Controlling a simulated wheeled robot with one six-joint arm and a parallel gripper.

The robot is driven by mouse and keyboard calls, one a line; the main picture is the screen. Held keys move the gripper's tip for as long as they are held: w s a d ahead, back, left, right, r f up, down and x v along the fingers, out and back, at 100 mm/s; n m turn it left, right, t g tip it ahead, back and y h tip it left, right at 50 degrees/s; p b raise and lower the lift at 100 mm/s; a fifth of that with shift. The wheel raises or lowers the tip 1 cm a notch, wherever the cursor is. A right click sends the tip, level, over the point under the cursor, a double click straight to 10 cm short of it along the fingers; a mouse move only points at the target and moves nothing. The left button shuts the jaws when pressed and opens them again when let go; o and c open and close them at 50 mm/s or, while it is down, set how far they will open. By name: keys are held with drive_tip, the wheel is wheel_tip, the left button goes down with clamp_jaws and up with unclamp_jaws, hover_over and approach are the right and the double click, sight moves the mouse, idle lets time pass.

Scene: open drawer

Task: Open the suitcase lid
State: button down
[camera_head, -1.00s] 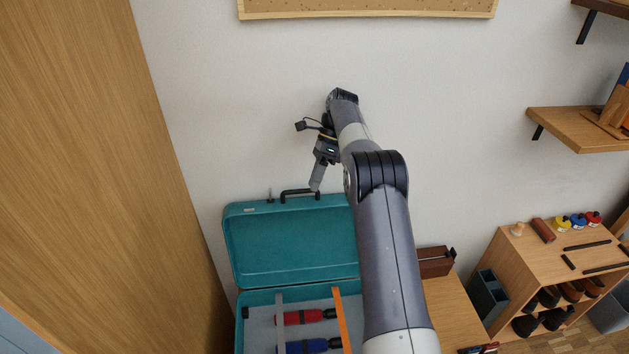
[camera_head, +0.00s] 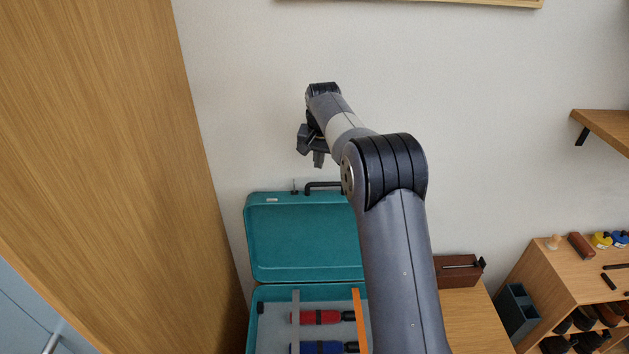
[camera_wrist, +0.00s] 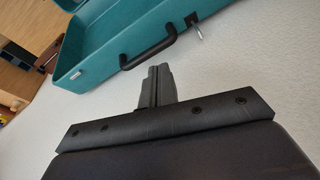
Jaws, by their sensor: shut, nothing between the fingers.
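The teal suitcase (camera_head: 252,322) stands open on the wooden surface against the wall. Its lid (camera_head: 303,238) is raised, about upright, with the inside facing the head camera. The black handle (camera_head: 322,185) sticks up from the lid's top edge, and a metal latch (camera_head: 294,187) is beside it. My gripper (camera_head: 318,160) is above the lid's top edge, apart from it. In the wrist view the closed fingers (camera_wrist: 156,84) are empty, close to the handle (camera_wrist: 150,45) and the lid (camera_wrist: 100,30). My arm hides the suitcase's right side.
Tools with red and blue grips (camera_head: 320,317) lie in the suitcase. A brown box (camera_head: 458,270) stands to its right. A tall wooden panel (camera_head: 130,170) is close on the left. A low shelf unit (camera_head: 545,280) is at right.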

drive_tip(key=a+n+t, duration=0.1)
drive_tip(key=n, duration=0.2)
drive_tip(key=p, duration=0.2)
hover_over(315, 191)
wheel_tip(315, 191, down, 9)
drive_tip(key=shift+a+r, duration=0.1)
drive_tip(key=shift+r, duration=0.05)
drive_tip(key=shift+s, duration=0.1)
